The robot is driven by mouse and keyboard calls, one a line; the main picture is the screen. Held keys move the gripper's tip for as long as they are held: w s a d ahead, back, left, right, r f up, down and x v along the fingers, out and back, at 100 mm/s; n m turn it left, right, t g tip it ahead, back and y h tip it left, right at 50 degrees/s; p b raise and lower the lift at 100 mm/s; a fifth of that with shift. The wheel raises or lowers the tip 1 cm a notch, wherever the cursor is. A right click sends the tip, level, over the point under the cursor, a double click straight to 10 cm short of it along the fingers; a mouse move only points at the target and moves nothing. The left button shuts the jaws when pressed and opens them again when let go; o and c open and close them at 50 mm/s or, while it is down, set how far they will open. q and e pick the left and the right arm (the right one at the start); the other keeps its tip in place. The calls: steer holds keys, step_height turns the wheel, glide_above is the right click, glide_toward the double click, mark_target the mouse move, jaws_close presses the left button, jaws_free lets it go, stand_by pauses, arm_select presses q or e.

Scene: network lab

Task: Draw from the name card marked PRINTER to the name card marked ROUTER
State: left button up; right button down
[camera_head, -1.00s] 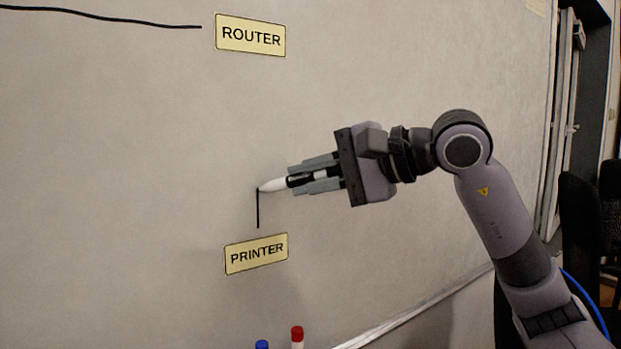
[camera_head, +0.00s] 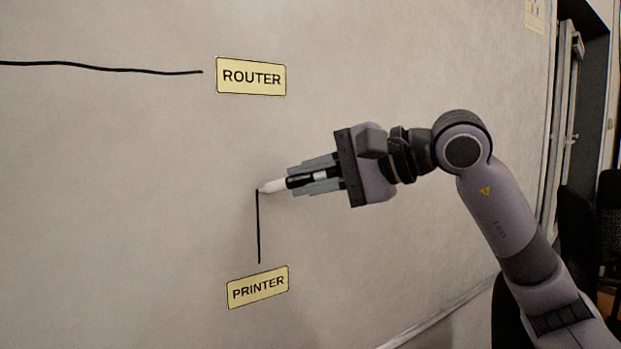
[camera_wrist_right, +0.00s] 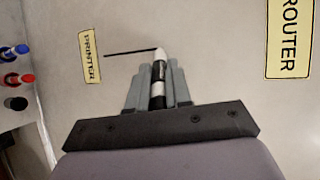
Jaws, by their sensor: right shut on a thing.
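The PRINTER card (camera_head: 257,287) is on the whiteboard (camera_head: 120,200), low in the head view. The ROUTER card (camera_head: 251,77) is above it. A black vertical line (camera_head: 258,228) runs from just above the PRINTER card up to the pen tip. My right gripper (camera_head: 312,177) is shut on a black and white marker (camera_head: 272,186), its tip at the line's upper end, between the cards. The right wrist view shows the marker (camera_wrist_right: 158,80), the PRINTER card (camera_wrist_right: 91,57), the line (camera_wrist_right: 130,52) and the ROUTER card (camera_wrist_right: 288,38). My left gripper is not in view.
Another black line (camera_head: 110,69) runs from the left edge to just left of the ROUTER card. Blue (camera_wrist_right: 18,51), red (camera_wrist_right: 20,79) and black (camera_wrist_right: 15,104) capped markers stand at the board's lower edge. The board between the marker tip and the ROUTER card is clear.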

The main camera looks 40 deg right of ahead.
step_height(320, 180, up, 2)
steer(key=shift+r+p, duration=0.2)
steer(key=shift+p, duration=0.5)
step_height(320, 180, up, 10)
stand_by(0.7)
steer(key=shift+s, duration=0.1)
steer(key=shift+s+a, duration=0.2)
steer(key=shift+s, duration=1.25)
steer(key=shift+s+a, duration=0.15)
steer(key=shift+s, duration=1.3)
steer(key=s, duration=0.3)
steer(key=shift+a, duration=0.15)
